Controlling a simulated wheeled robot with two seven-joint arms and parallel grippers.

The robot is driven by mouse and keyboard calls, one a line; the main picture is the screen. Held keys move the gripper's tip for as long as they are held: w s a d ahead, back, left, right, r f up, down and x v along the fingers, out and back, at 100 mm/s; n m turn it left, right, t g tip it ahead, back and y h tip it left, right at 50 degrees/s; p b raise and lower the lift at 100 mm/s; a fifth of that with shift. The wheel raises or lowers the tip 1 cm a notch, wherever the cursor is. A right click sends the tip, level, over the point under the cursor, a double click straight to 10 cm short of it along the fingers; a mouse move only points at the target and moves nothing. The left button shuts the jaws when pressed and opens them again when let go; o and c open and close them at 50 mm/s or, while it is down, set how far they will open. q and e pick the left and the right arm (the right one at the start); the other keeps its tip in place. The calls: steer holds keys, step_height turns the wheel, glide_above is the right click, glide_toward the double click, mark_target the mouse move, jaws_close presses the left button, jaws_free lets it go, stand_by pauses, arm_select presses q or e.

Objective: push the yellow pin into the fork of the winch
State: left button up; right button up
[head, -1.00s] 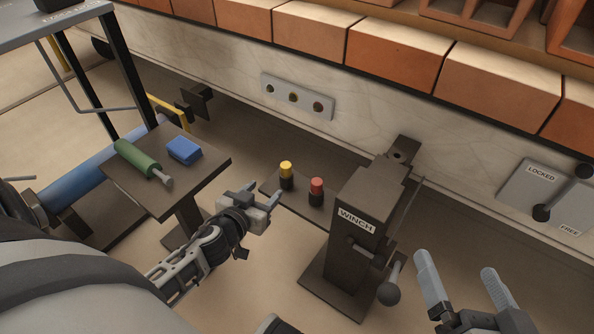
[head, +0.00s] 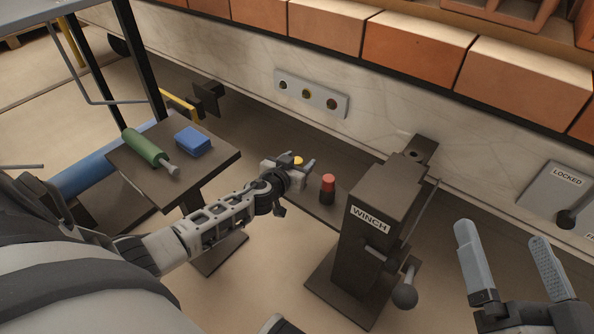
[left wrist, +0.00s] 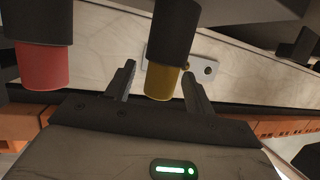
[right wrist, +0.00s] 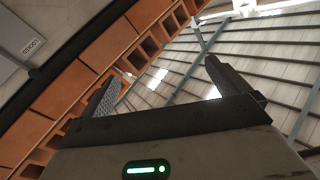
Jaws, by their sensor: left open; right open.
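The yellow pin (head: 298,160), with a black lower part, stands on a dark shelf left of the winch (head: 375,215). My left gripper (head: 297,166) is open around it; in the left wrist view the yellow pin (left wrist: 162,82) sits between the two open fingers (left wrist: 158,72), no grip visible. The red pin (head: 328,184) stands beside it, outside the fingers, and shows at left in the left wrist view (left wrist: 42,66). A bracket with a hole (head: 415,153) tops the winch; I cannot make out the fork clearly. My right gripper (head: 500,236) is open and empty, right of the winch.
A small table (head: 212,170) at left holds a green-handled tool (head: 145,147) and a blue block (head: 193,141). The winch has a ball-ended crank (head: 405,296). A plate with several holes (head: 311,94) is on the wall. A lever panel (head: 555,195) is at right.

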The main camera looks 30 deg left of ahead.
arm_select(q)
steer(key=shift+w+a+f, duration=0.1)
steer(key=shift+w+f, duration=0.1)
steer(key=shift+w, duration=0.45)
steer(key=c, duration=1.1)
steer(key=shift+o, duration=0.2)
